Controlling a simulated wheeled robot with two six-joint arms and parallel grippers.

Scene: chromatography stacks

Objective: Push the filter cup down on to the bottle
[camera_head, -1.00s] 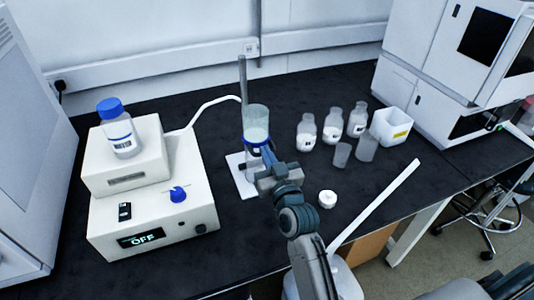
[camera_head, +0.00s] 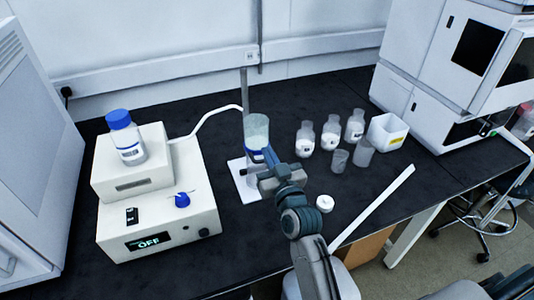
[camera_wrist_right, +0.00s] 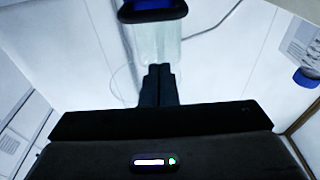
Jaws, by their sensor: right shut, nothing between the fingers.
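The filter cup (camera_head: 256,130) is a clear cylinder with a blue collar, upright by a grey rod on the white stand base (camera_head: 239,180). It also shows in the right wrist view (camera_wrist_right: 152,42), where that view looks upside down and the blue collar is at the top edge. My right gripper (camera_head: 266,157) is in front of the collar in the head view. Its fingers are together and empty in the wrist view (camera_wrist_right: 158,72), overlapping the cup's glass; I cannot tell whether they touch it. The bottle under the cup is mostly hidden behind the gripper. My left gripper is out of view.
A white pump unit (camera_head: 160,215) reading OFF stands left, with a blue-capped bottle (camera_head: 126,140) on top. A white hose (camera_head: 205,110) runs toward the stand. Several small bottles, two clear beakers (camera_head: 363,153), a white box (camera_head: 387,133) and a white cap (camera_head: 324,203) are right.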

